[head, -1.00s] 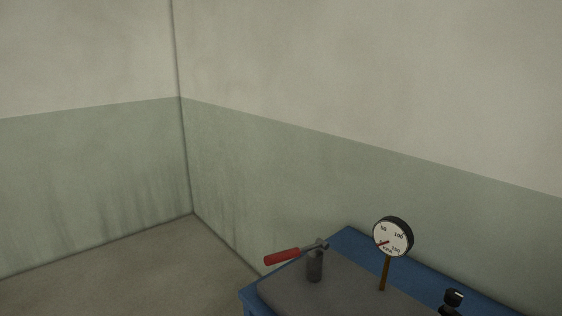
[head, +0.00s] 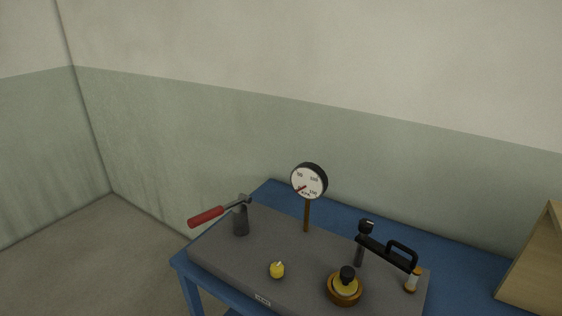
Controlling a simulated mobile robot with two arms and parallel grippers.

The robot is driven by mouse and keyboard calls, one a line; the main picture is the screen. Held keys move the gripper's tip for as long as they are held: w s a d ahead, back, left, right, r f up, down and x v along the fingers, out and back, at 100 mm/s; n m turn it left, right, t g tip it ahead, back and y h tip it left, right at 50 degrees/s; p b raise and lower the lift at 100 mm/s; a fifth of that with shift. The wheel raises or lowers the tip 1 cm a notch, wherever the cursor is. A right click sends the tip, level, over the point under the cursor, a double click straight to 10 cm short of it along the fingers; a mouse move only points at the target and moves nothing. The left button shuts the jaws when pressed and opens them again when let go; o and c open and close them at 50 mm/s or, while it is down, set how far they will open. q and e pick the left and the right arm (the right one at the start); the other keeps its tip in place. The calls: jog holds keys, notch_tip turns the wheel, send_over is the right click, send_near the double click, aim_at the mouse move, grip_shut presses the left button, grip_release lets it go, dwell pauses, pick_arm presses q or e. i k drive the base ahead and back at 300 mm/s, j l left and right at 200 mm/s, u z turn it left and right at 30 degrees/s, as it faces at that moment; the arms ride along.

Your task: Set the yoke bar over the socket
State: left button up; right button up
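A black bar with a loop handle, which looks like the yoke bar (head: 386,254), sits at the right of the grey bench top. Its left end is at a dark post (head: 359,256) with a black knob on top. Its right end is by a short pale post with brass ends (head: 412,280). A round brass fitting with a black knob, possibly the socket (head: 344,291), stands in front of and left of the bar. The bar is beside it, not over it. Neither of my grippers is in view.
A pressure gauge on a brass stem (head: 306,214) rises behind the fittings. A wooden box (head: 540,268) stands on the blue table (head: 455,262) at right.

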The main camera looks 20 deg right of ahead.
aim_at(407, 266)
jog(key=z, duration=1.25)
jog(key=k+l+u, duration=0.2)
jog(key=l+u, duration=0.2)
jog(key=i+l, duration=0.05)
jog(key=l, duration=0.05)
